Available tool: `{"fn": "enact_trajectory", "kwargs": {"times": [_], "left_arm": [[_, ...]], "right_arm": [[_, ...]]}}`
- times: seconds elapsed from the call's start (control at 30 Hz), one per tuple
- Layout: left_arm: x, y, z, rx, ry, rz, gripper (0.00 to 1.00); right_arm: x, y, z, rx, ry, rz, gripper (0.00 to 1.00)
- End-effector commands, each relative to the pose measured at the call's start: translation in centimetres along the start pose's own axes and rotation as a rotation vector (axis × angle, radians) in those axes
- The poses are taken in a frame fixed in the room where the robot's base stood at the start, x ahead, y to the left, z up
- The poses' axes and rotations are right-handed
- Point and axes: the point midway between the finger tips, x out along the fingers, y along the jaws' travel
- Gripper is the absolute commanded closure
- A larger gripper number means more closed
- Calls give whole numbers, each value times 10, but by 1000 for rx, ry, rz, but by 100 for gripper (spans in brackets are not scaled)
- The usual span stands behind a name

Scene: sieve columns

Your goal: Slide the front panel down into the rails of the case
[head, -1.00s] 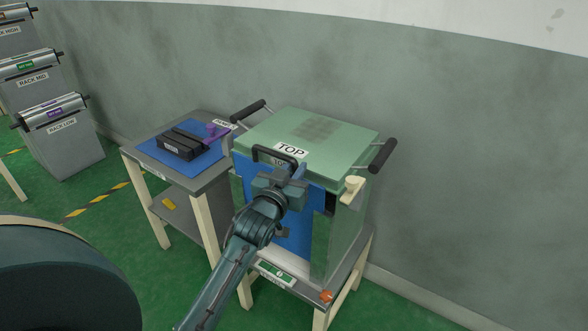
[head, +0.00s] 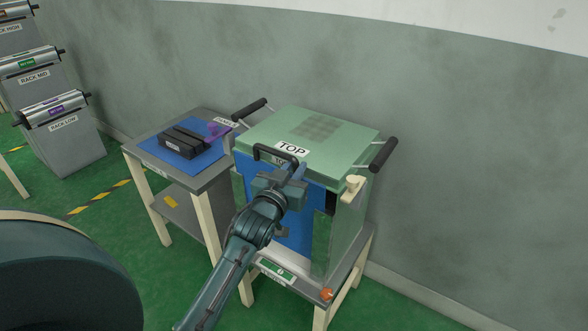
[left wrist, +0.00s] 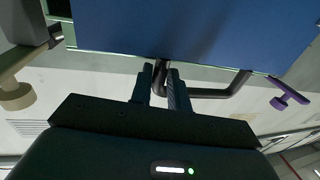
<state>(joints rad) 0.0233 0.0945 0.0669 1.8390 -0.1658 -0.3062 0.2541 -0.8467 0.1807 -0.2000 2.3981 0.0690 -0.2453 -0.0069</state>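The green case (head: 348,225) stands on a small table, its lid marked TOP. The blue front panel (head: 298,232) stands upright at the case front, between the green front rails, the right one (head: 321,243) showing best. Its black handle (head: 268,153) is at its top edge. My left gripper (head: 290,178) is at this handle. In the left wrist view the fingers (left wrist: 162,88) are closed around the handle bar (left wrist: 205,93), beside the blue panel (left wrist: 190,30). My arm hides part of the panel and its lower edge. My right gripper is not in view.
A cream latch (head: 354,186) sits at the case's right side, and a purple one (head: 214,130) at its left. Black side handles stick out from the case. A side table (head: 205,182) with a blue mat and black block stands left. The wall is close behind.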

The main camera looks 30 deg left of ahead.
Motion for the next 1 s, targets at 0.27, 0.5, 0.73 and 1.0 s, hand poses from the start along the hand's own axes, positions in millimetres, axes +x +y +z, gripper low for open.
{"fn": "enact_trajectory", "kwargs": {"times": [0.27,0.5,0.73,1.0], "left_arm": [[0,0,1,0,7,1,82],[0,0,5,0,6,1,82],[0,0,8,0,6,1,82],[0,0,12,0,6,1,82]], "right_arm": [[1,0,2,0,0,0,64],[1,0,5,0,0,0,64],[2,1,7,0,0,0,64],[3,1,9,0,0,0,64]]}}
